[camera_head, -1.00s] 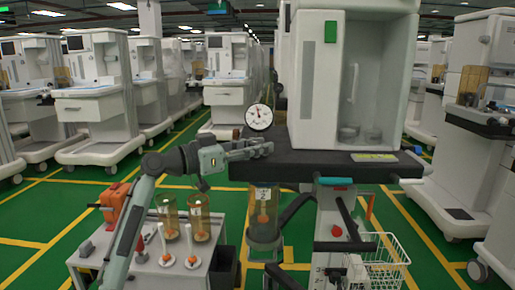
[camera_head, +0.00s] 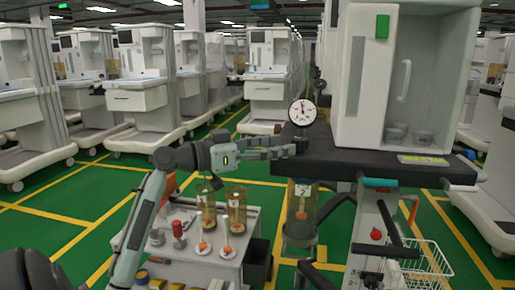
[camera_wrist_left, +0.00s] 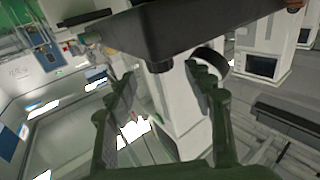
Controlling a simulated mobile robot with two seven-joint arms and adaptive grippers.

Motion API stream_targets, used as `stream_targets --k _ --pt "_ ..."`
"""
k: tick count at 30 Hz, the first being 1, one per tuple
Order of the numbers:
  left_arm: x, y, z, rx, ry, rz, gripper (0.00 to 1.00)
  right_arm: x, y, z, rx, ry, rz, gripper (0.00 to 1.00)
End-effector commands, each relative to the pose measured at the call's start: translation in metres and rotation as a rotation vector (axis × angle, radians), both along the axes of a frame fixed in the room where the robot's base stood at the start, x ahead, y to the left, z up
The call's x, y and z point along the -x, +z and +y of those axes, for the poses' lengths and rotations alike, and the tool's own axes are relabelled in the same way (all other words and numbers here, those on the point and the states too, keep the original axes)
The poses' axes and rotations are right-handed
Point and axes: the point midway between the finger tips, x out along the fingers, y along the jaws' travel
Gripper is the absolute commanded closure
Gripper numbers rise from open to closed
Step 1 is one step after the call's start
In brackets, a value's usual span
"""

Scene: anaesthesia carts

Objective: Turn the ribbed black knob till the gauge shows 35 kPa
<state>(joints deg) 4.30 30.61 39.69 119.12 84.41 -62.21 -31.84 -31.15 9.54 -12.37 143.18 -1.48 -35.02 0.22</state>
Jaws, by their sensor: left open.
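The round white gauge (camera_head: 303,112) stands at the left end of the cart's black worktop (camera_head: 350,163). Its needle points roughly upward; the numbers are too small to read. My left gripper (camera_head: 291,147) is just below the gauge at the worktop's left end. In the left wrist view its fingers (camera_wrist_left: 160,82) are apart with nothing between the tips. A short black knob (camera_wrist_left: 160,66) shows there under the worktop edge, between and beyond the fingertips; its ribs are not clear. A black ring, perhaps the gauge rim, shows by the right finger. My right gripper is not in view.
An amber-tinted canister (camera_head: 300,208) hangs below the worktop. A white side table (camera_head: 205,262) with two amber jars (camera_head: 236,208) stands under my left arm. A wire basket (camera_head: 425,265) is at the lower right. Green floor is free at the left.

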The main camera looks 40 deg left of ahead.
Motion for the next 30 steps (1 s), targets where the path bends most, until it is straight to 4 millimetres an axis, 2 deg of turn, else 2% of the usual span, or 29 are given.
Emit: stream_targets --k 3,10,30 --pt "0.023 -0.001 0.01 -0.002 0.002 0.001 0.47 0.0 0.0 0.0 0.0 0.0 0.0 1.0" --pt "0.048 0.0 0.022 0.001 0.0 0.0 0.47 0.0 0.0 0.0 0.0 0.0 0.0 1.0" --pt "0.051 0.0 0.023 0.0 0.0 0.0 0.47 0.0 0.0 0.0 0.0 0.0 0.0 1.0"
